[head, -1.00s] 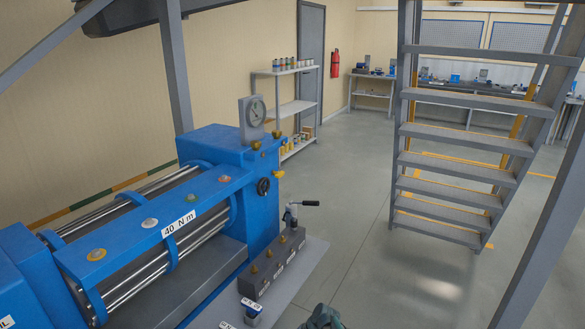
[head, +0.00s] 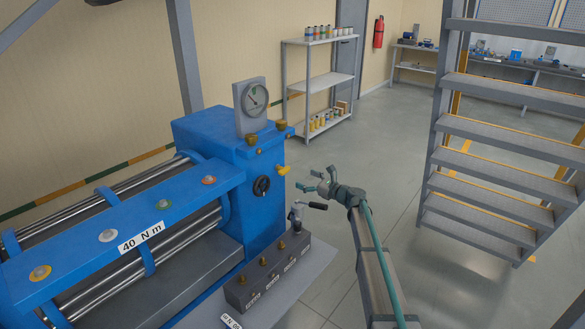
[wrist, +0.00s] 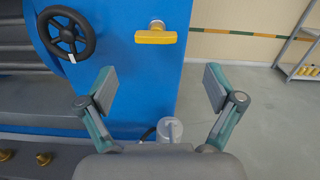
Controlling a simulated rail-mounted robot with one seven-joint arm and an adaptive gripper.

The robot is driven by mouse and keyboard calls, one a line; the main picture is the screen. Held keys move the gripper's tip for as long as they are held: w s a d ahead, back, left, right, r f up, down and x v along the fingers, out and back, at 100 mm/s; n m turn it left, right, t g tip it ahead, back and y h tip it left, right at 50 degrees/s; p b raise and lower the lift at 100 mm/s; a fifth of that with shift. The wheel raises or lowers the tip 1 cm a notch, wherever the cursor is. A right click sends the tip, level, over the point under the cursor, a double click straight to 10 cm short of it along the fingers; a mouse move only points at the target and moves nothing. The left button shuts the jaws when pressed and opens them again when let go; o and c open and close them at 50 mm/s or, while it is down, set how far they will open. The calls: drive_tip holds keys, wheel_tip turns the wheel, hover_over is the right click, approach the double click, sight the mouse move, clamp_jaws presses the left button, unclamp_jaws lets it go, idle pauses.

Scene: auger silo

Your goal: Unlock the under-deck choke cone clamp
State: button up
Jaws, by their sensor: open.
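A yellow bar handle (head: 284,170) sticks out on a short metal stem from the end face of the blue machine (head: 205,133). In the wrist view the yellow handle (wrist: 155,37) lies level, ahead of and above my fingertips. A black handwheel (head: 262,186) is to its left on the same face and also shows in the wrist view (wrist: 67,34). No label tells which one is the clamp. My gripper (head: 316,179) is open and empty, to the right of the handle and apart from it. Its two fingers (wrist: 160,88) are spread wide in the wrist view.
A dark block (head: 268,270) with brass knobs and a black-handled lever (head: 312,205) stands on a grey ledge below. A dial gauge (head: 252,103) tops the machine. Metal stairs (head: 490,165) stand at right, a shelf rack (head: 320,85) behind. Floor between is clear.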

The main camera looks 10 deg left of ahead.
sight(288, 171)
drive_tip(key=shift+m, duration=0.5)
drive_tip(key=p+x, duration=0.2)
drive_tip(key=x, duration=0.3)
drive_tip(key=p+x, duration=0.1)
drive_tip(key=x, duration=0.3)
drive_tip(key=shift+a+r+p, duration=0.2)
drive_tip(key=shift+a+p, duration=0.15)
drive_tip(key=shift+a, duration=0.1)
drive_tip(key=shift+w+a+f, duration=0.1)
drive_tip(key=shift+w+a, duration=0.2)
drive_tip(key=shift+a, duration=0.2)
drive_tip(key=c, duration=1.2)
drive_tip(key=shift+o, duration=0.2)
